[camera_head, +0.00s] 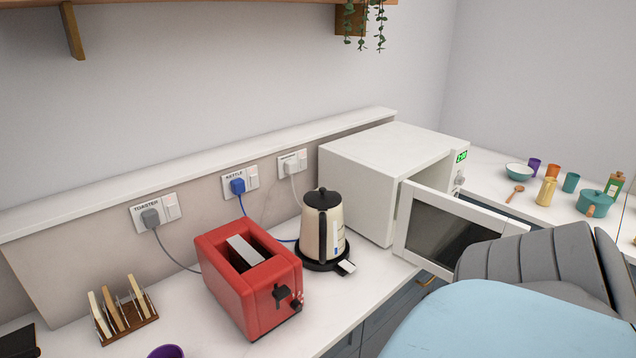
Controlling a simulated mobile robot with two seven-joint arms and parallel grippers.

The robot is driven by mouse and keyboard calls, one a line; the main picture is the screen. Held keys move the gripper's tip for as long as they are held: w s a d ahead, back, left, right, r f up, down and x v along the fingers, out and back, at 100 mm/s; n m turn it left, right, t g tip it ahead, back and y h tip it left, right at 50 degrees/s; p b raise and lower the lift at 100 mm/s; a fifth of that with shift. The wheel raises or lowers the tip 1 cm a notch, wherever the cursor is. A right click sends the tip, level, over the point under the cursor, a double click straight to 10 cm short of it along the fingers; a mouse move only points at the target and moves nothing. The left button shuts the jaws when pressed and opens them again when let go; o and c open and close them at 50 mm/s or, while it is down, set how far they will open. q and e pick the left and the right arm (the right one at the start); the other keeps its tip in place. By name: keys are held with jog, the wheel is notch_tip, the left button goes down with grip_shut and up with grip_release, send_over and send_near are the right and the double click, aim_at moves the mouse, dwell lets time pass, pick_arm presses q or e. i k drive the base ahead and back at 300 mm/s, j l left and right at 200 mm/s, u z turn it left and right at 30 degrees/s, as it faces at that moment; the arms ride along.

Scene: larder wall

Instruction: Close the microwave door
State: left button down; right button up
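The white microwave (375,165) stands on the counter right of the kettle, with a lit green display at its front right edge. Its door (448,232), a white frame around a dark window, stands open and sticks out over the counter's front edge. My arm, in grey and light blue, covers the lower right and hides the door's lower right part. I cannot tell whether it touches the door. Neither gripper shows in this view.
A cream and black kettle (323,228) stands close left of the microwave. A red toaster (248,278) and a toast rack (123,312) are further left. A bowl (518,171), cups and a teal pot (594,200) stand on the counter at right.

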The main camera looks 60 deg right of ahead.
aim_at(433, 229)
jog(key=z, duration=2.65)
jog(key=i+u, duration=0.25)
jog(key=k+l, duration=0.05)
